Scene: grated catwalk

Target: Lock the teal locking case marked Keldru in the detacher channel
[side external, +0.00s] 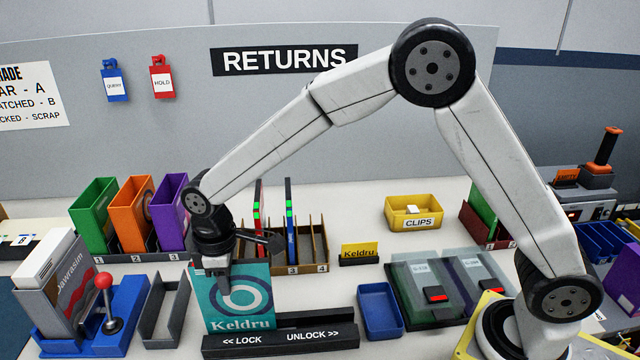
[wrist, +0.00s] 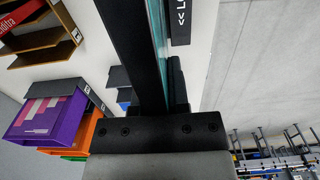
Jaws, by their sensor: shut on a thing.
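The teal case marked Keldru (side external: 250,309) stands upright at the left end of the black detacher channel (side external: 290,341), whose front wall reads LOCK to the left and UNLOCK to the right. The front wall hides the case's bottom edge, so I cannot tell how deep it sits. My gripper (side external: 222,280) points down and is shut on the case near its top left. In the wrist view a thin teal edge of the case (wrist: 158,32) shows beside my dark finger, next to the LOCK label (wrist: 181,14).
A grey open holder (side external: 165,312) and a blue base with a red-knobbed lever (side external: 112,318) stand left. A blue tray (side external: 380,312) and dark-framed clear cases (side external: 440,290) stand right. Coloured numbered bins (side external: 130,215) and a yellow CLIPS bin (side external: 413,212) are behind.

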